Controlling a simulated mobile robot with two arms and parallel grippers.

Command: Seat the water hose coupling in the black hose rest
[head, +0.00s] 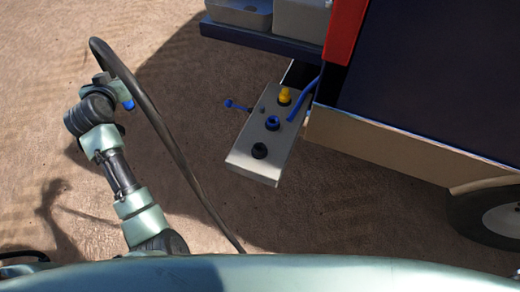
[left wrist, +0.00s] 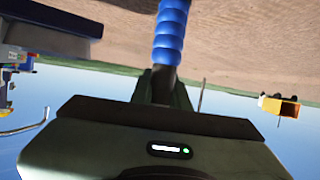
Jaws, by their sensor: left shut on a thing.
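My left gripper (head: 122,92) is raised at the left in the head view, over open dirt and well apart from the panel. It is shut on the water hose coupling, whose blue part (head: 128,104) shows just below it. In the left wrist view the blue ribbed coupling (left wrist: 171,35) extends up from the dark fingers (left wrist: 165,88). A black hose (head: 160,125) arches from the gripper down to the bottom. A black round fitting (head: 259,151), which looks like the hose rest, sits empty at the near end of the pale panel (head: 245,165). My right gripper is out of view.
A blue hose (head: 304,100) runs from the panel to the trailer (head: 385,143). A wheel (head: 495,215) stands at right.

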